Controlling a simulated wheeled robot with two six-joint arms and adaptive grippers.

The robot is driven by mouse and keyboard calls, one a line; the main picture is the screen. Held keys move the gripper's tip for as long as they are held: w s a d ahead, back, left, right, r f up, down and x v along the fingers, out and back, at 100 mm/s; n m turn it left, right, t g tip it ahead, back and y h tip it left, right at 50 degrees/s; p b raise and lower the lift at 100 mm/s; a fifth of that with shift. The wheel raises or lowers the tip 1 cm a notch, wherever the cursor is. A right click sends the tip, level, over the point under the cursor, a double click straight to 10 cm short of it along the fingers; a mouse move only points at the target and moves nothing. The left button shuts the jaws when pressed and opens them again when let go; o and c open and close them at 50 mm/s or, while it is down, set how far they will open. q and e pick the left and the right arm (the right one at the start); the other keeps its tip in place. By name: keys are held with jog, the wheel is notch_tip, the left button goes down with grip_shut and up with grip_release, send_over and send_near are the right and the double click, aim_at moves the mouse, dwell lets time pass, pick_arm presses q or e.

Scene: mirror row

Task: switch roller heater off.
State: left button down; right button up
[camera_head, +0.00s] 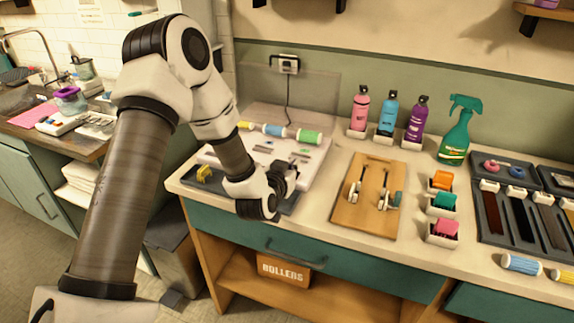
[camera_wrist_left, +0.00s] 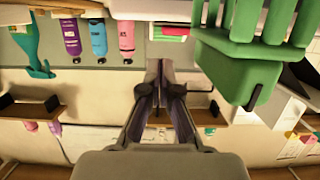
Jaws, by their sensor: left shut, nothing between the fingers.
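The roller heater (camera_head: 228,154) appears to be the white unit at the left of the counter, with yellow, blue and green rollers along its back. A cable runs from it up to a wall outlet (camera_head: 286,64). My left gripper (camera_head: 287,176) is at its right front part, over or close to it; I cannot tell whether they touch. The gripper hides part of the unit, and I cannot make out the switch or its position. In the left wrist view the left fingers (camera_wrist_left: 163,78) are shut with nothing between them. My right gripper is not in view.
A wooden board (camera_head: 350,215) with small metal tools lies to the right. Pink, blue and purple bottles (camera_head: 387,114) and a green spray bottle (camera_head: 456,135) stand behind it. A large green pronged object (camera_wrist_left: 238,65) fills the upper right of the wrist view.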

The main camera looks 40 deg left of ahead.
pick_arm(q)
notch_tip(320, 180, down, 2)
jog(key=shift+f, duration=0.1)
